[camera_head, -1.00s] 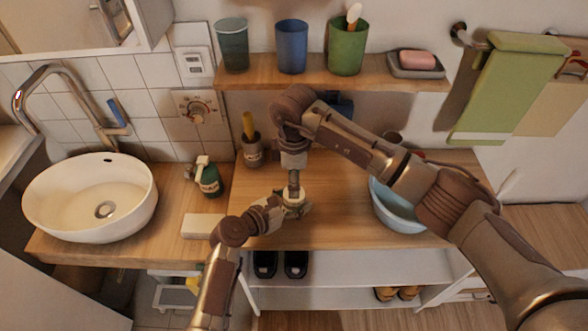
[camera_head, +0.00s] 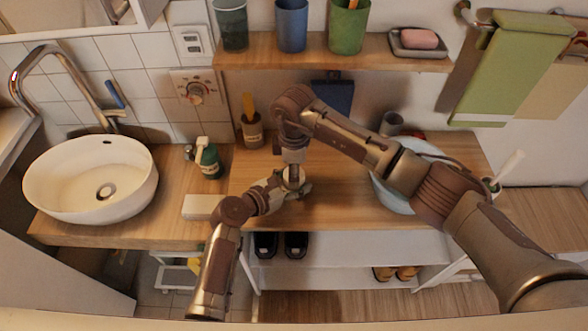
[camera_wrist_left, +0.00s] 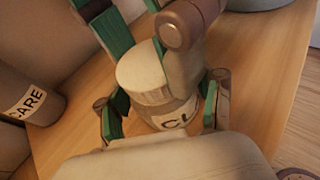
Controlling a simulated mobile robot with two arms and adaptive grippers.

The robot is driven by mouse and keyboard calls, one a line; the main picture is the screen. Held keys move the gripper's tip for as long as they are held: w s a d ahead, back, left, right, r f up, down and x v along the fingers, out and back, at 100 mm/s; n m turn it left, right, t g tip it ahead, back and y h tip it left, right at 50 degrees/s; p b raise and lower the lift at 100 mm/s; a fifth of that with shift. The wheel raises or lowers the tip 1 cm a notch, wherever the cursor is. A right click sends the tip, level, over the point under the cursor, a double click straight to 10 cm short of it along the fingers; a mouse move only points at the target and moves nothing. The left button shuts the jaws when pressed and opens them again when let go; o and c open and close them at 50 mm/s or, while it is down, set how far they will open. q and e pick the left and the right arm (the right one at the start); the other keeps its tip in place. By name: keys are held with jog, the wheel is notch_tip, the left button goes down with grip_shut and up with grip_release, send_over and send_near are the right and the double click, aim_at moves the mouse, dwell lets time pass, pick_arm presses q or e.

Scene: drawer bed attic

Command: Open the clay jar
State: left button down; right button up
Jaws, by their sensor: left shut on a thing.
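The clay jar (camera_head: 293,180) stands on the wooden counter in the head view, mostly hidden by my grippers. In the left wrist view the jar (camera_wrist_left: 172,118) is upright, with a pale round lid (camera_wrist_left: 142,66) and a label starting "CL". My left gripper (camera_wrist_left: 163,116) is shut on the jar's body, one green pad on each side. My right gripper (camera_head: 293,165) comes down from above onto the jar. In the left wrist view its fingers are at the lid, which appears seated on the jar. Whether they grip the lid is unclear.
A brown "CARE" pot (camera_wrist_left: 32,102) stands left of the jar; a green bottle (camera_head: 209,160) is farther left. A pale blue basin (camera_head: 390,195) lies behind my right arm. The white sink (camera_head: 92,180) is at far left. A shelf (camera_head: 270,54) with cups is above.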

jog(key=n, duration=0.8)
jog(key=shift+w, duration=0.1)
jog(key=n, duration=0.2)
jog(key=shift+n, duration=0.4)
jog(key=n, duration=0.7)
jog(key=shift+r+n, duration=0.1)
jog(key=shift+n, duration=0.2)
jog(key=n, duration=0.4)
jog(key=shift+n, duration=0.4)
jog(key=n, duration=0.7)
jog(key=shift+n, duration=0.3)
jog(key=n, duration=2.3)
